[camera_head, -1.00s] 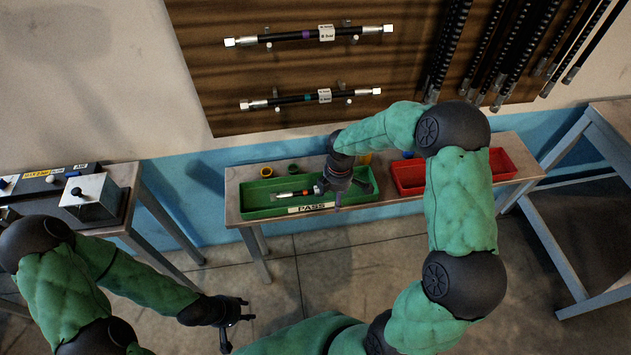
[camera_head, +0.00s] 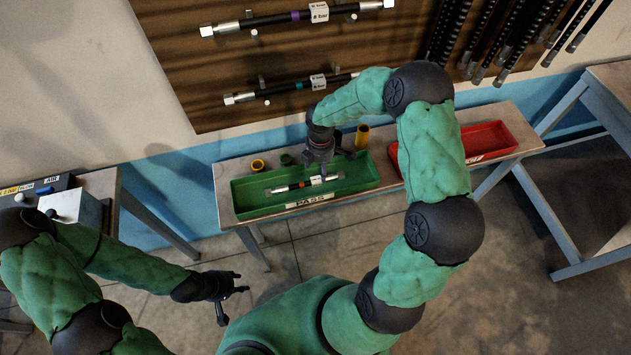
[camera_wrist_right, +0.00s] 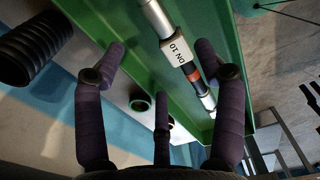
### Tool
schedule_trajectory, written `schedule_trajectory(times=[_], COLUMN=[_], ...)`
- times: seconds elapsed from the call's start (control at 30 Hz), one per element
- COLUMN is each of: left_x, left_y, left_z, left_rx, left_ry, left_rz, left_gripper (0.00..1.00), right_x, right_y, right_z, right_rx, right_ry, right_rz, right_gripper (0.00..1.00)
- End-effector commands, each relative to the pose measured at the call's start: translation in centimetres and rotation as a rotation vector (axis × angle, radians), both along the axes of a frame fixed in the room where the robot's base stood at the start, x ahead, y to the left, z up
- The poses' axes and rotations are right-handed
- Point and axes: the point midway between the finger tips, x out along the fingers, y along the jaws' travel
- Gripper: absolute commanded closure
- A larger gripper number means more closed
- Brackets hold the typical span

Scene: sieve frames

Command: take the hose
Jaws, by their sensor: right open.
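A short hose (camera_head: 290,188) with silver end fittings, a red band and a white tag lies in the green tray (camera_head: 244,211) labelled PASS. In the right wrist view the hose (camera_wrist_right: 151,14) runs along the green tray (camera_wrist_right: 112,15), its tag reading DN 10. My right gripper (camera_head: 322,168) is above the tray's back part, close to the hose. Its fingers (camera_wrist_right: 163,85) are spread and empty; the hose passes near the right-hand finger. I cannot tell whether they touch. My left gripper (camera_head: 237,296) is open and empty, low in front of the bench.
Two longer hoses (camera_head: 270,23) (camera_head: 283,91) hang on the brown wall board (camera_head: 180,60), with several black hoses (camera_head: 510,45) at its right. A red tray (camera_head: 490,140) is on the same bench (camera_head: 226,190).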

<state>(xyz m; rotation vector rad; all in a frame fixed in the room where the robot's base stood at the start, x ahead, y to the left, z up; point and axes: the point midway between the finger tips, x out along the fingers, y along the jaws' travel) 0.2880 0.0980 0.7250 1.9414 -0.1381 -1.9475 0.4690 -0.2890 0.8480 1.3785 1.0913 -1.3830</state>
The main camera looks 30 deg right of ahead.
Motion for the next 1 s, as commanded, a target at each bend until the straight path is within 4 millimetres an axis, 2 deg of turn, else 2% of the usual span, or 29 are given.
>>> schedule_trajectory(times=[0.17, 0.5, 0.73, 0.77, 1.0], left_x=[0.0, 0.0, 0.0, 0.0, 0.0], left_y=[0.0, 0.0, 0.0, 0.0, 0.0], left_z=[-0.4, -1.8, -1.7, -1.7, -1.7], left_rx=[0.000, 0.000, 0.000, 0.000, 0.000], left_ry=[0.000, 0.000, 0.000, 0.000, 0.000], left_rz=[0.000, 0.000, 0.000, 0.000, 0.000], left_gripper=[0.60, 0.60, 0.60, 0.60, 0.60], right_x=[-0.1, -0.5, -0.5, -0.5, -0.5], right_y=[0.2, 0.7, 0.7, 0.8, 0.8], right_z=[-1.0, -5.3, -5.4, -5.4, -5.4], right_rx=[0.000, 0.001, 0.000, 0.000, 0.001], right_ry=[-0.001, -0.001, -0.002, -0.002, -0.001], right_rz=[-0.001, -0.001, -0.001, -0.001, -0.001], right_gripper=[0.30, 0.30, 0.30, 0.32, 1.00])
